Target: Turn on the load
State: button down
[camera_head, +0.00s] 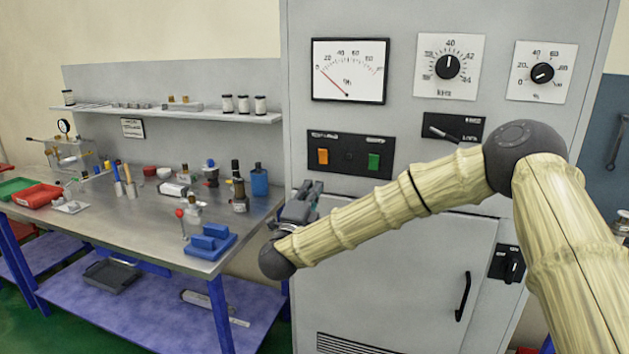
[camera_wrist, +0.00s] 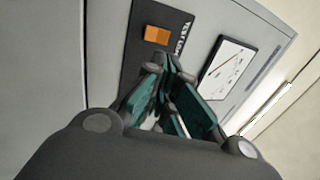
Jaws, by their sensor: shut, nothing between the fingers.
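The orange button also shows in the wrist view (camera_wrist: 157,35), just beyond my fingertips. To the right is a lever switch (camera_head: 443,134) on a black plate. Lower right is a rotary switch (camera_head: 512,265). My gripper (camera_head: 312,188) is shut and empty, below and left of the orange button; its fingers also show in the wrist view (camera_wrist: 168,62). The panel's green button is hidden there.
A meter (camera_head: 349,70) and two dials (camera_head: 447,67) (camera_head: 542,72) sit higher on the cabinet. A door handle (camera_head: 463,296) sticks out lower down. A workbench (camera_head: 150,225) with tools and trays stands to the left. My arm crosses the cabinet front.

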jog(key=p, duration=0.5)
send_near(324, 163)
jog(key=w+d+r, duration=0.1)
jog(key=w+r, duration=0.1)
jog(key=r, duration=0.1)
jog(key=w+d+r, duration=0.1)
jog(key=w+r, duration=0.1)
jog(key=shift+d, duration=0.35)
jog(key=shift+x, duration=0.9)
jog(key=shift+w+d, duration=0.1)
